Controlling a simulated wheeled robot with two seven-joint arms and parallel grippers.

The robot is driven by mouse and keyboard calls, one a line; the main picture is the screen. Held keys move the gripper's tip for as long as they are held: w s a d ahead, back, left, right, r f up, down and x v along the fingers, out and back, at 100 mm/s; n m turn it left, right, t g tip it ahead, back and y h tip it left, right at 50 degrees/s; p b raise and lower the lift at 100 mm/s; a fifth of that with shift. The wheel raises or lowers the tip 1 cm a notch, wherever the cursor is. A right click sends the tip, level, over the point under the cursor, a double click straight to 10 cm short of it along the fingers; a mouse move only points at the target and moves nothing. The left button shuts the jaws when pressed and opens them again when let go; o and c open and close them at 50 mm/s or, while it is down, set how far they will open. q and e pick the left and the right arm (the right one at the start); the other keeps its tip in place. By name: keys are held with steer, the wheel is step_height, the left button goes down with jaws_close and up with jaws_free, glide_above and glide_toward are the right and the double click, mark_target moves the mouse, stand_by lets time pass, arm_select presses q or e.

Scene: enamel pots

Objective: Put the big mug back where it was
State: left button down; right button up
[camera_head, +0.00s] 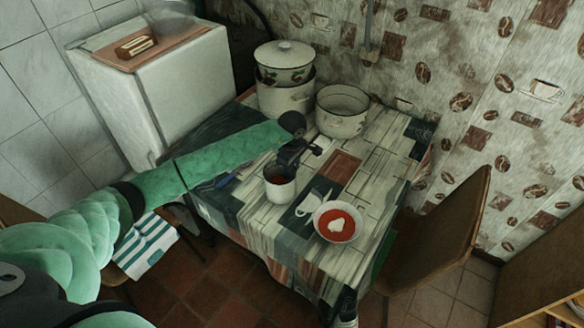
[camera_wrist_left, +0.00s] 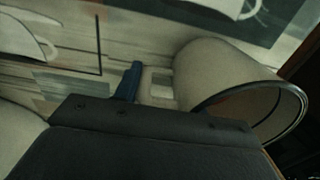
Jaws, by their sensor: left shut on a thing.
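The big mug (camera_head: 280,191) is white with a dark rim and has something red inside. It is near the middle of the table, and I cannot tell whether it touches the cloth. My left gripper (camera_head: 287,165) is at its far side, shut on it. In the left wrist view the mug (camera_wrist_left: 222,78) lies to the right, with its handle (camera_wrist_left: 160,88) beside a dark blue finger (camera_wrist_left: 131,82). The other finger is hidden there. My right gripper is not in view.
A bowl of red soup (camera_head: 335,222) stands right of the mug on the patterned tablecloth (camera_head: 340,168). An open pot (camera_head: 342,111) and stacked pots (camera_head: 284,76) stand at the back. A chair (camera_head: 440,225) is at the right and a white fridge (camera_head: 175,80) at the left.

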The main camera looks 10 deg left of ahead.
arm_select(q)
steer(key=shift+f, duration=0.4)
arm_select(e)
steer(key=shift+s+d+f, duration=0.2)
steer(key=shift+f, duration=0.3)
arm_select(q)
steer(key=shift+f, duration=0.1)
steer(key=c, duration=0.8)
jaws_free()
steer(key=shift+c, duration=0.2)
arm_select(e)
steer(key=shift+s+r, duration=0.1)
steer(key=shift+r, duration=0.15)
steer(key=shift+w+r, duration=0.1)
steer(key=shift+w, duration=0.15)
